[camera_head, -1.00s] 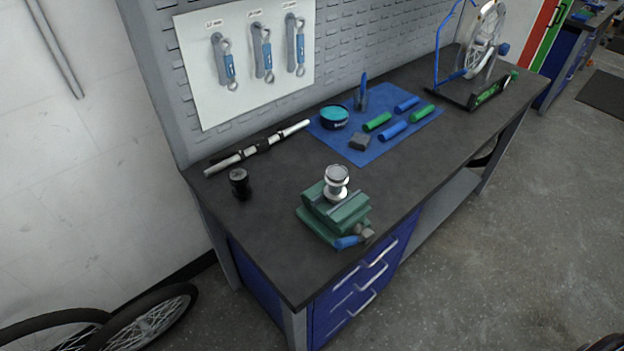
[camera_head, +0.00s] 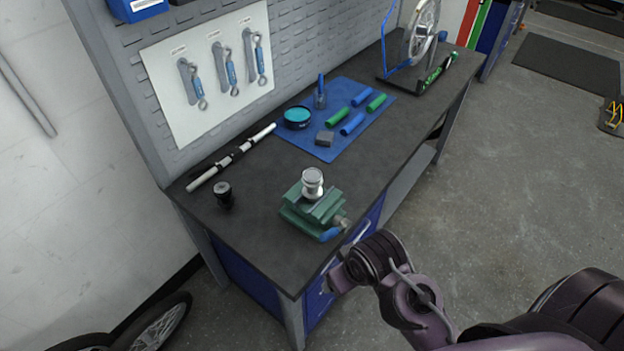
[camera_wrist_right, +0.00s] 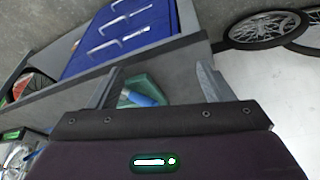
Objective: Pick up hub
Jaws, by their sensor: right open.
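The silver hub (camera_head: 312,178) stands upright on top of the green vise (camera_head: 313,209) near the front edge of the workbench. In the right wrist view, part of the green vise (camera_wrist_right: 146,84) and its blue handle (camera_wrist_right: 138,99) show between the fingers, but I cannot make out the hub there. My right gripper (camera_wrist_right: 160,76) is open, with nothing held between its fingers. In the head view, my right arm comes in from the lower right and reaches the bench's front, below and right of the vise. My left gripper is not in view.
The dark workbench (camera_head: 250,240) holds a black cylinder (camera_head: 223,194) left of the vise and a silver-black bar (camera_head: 231,157) behind it. A blue mat (camera_head: 320,151) with tools lies farther back. A wheel in a stand (camera_head: 420,40) is at the far end.

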